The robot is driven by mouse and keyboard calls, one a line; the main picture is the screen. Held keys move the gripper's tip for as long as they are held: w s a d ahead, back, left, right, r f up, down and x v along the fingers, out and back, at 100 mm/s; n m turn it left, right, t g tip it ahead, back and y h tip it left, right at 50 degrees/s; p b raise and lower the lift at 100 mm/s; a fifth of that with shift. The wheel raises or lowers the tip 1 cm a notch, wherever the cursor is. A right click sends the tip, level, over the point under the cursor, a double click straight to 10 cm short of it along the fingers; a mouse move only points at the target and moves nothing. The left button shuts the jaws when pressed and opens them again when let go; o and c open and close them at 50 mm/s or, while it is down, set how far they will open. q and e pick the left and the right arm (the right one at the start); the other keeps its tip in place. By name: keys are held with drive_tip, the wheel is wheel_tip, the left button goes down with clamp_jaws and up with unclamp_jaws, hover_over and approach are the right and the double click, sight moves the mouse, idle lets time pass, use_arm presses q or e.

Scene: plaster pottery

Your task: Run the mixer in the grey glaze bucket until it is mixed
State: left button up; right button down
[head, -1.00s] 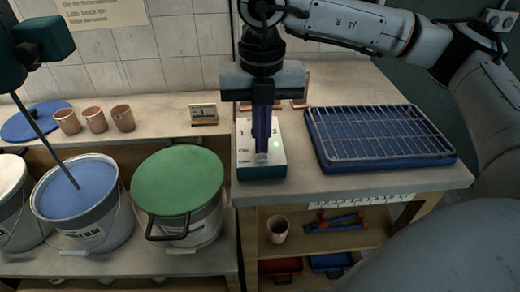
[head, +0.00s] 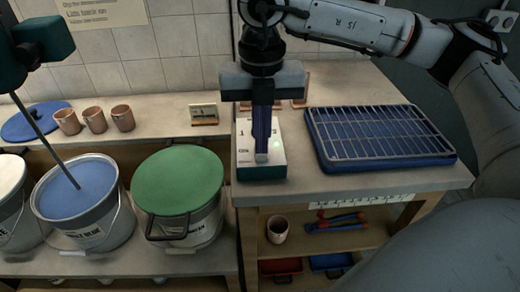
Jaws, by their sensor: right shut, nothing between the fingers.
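The mixer's teal motor head (head: 42,40) is at the upper left, its thin shaft (head: 47,140) reaching down into blue glaze (head: 78,187) in an open grey bucket (head: 100,228). The bucket's label seems to end in "BLUE". Whether the shaft turns cannot be told. A small control box (head: 275,172) with a pale top and dark green base stands on the right bench. My right gripper (head: 262,157) points down over it, fingers shut and empty, tips at or just above its top. They hide part of its face; contact cannot be told. My left gripper is not in view.
A bucket with a green lid (head: 178,181) stands between the blue bucket and the bench. A wire rack on a blue tray (head: 440,157) lies right of the box. Several clay cups (head: 95,119), a blue lid (head: 30,122) and a small card (head: 204,114) sit on the back ledge.

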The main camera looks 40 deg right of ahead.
drive_tip(key=shift+f+b, duration=0.7)
drive_tip(key=shift+f, duration=0.15)
idle(0.6)
drive_tip(key=shift+r, duration=0.1)
drive_tip(key=shift+r+p, duration=2.4)
drive_tip(key=shift+r, duration=1.05)
